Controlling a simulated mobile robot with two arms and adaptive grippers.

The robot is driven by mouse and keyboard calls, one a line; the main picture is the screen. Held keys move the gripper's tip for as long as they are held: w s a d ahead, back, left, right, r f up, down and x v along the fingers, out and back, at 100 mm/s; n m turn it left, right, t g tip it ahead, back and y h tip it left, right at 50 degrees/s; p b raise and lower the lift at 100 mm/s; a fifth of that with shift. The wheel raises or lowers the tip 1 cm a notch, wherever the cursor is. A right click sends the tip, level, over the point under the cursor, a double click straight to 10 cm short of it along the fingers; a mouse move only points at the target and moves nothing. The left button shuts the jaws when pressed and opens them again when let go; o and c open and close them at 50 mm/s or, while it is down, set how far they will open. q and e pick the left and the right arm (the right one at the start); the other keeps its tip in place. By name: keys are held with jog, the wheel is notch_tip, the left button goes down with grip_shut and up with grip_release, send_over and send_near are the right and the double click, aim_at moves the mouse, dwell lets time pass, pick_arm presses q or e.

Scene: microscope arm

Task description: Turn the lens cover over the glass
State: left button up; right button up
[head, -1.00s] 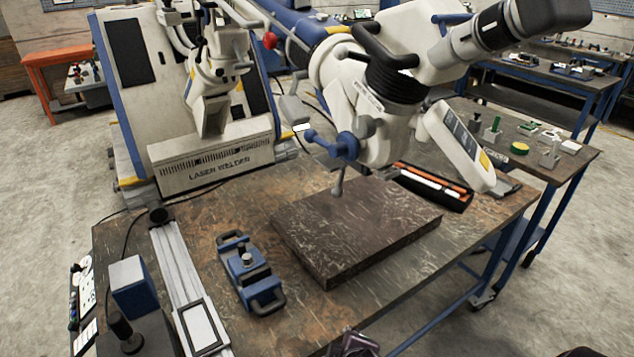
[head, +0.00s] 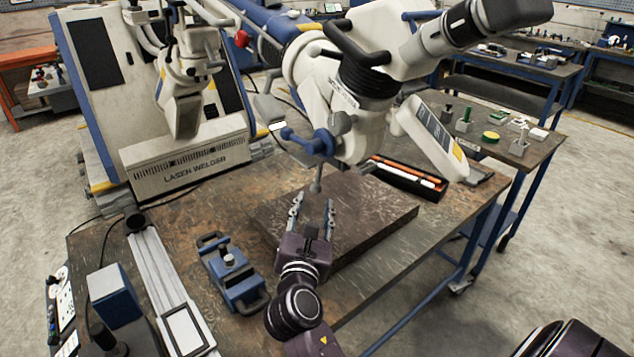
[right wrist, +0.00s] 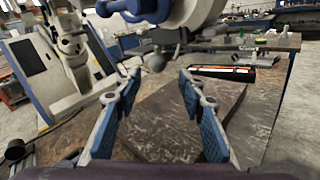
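The microscope head (head: 335,85) of the white laser welder hangs over the table, with a blue clamp-like part (head: 312,140) and a thin grey rod with a rounded tip (head: 317,180) under it. I cannot tell for certain which part is the lens cover, and no glass shows clearly. My right gripper (head: 312,208) is open and empty over the dark slab, just below the rod's tip. In the right wrist view its two blue-padded fingers (right wrist: 157,105) stand apart, with the rod's rounded tip (right wrist: 156,62) beyond and between them. My left gripper is not in view.
A dark stone slab (head: 375,212) lies on the worn table. A blue fixture with handles (head: 232,272) and a long grey rail (head: 165,280) are to the left. A tray of orange and white sticks (head: 405,178) lies behind the slab.

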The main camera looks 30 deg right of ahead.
aim_at(317, 180)
jog(key=shift+w+r+n, duration=0.2)
jog(key=shift+r+n, duration=0.1)
jog(key=shift+r, duration=0.15)
jog(key=shift+w+d+r, duration=0.1)
jog(key=shift+w+d, duration=0.05)
jog(key=shift+w, duration=0.05)
jog(key=p+x, duration=0.1)
jog(key=x, duration=0.6)
jog(key=shift+p, duration=0.4)
jog(key=shift+c, duration=0.3)
grip_shut()
